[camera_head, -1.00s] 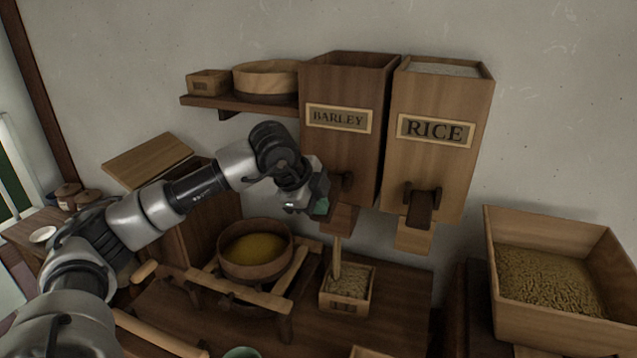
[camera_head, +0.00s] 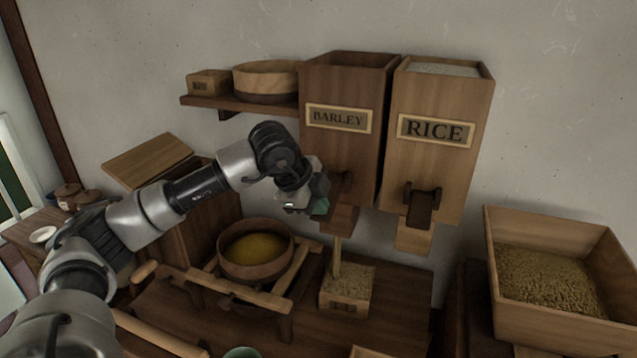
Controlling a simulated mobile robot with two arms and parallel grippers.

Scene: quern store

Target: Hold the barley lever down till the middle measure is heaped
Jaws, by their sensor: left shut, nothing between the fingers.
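The barley bin (camera_head: 345,88) hangs on the wall, marked BARLEY. Its lever (camera_head: 346,184) shows only in part behind my left gripper (camera_head: 320,202), which is shut and empty, its tip at the lever; contact is hard to make out. A thin stream of grain (camera_head: 337,255) falls from the bin's spout (camera_head: 341,220) into a small square wooden measure (camera_head: 345,307) on the bench. Grain (camera_head: 349,280) in it stands up to the rim and looks mounded. My right gripper is out of view.
The rice bin (camera_head: 440,90) with its own lever (camera_head: 420,207) hangs close on the right. A round tub of yellow grain (camera_head: 254,268) stands left of the measure. A large grain crate (camera_head: 545,325) is at right. A shelf (camera_head: 240,104) holds two wooden vessels.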

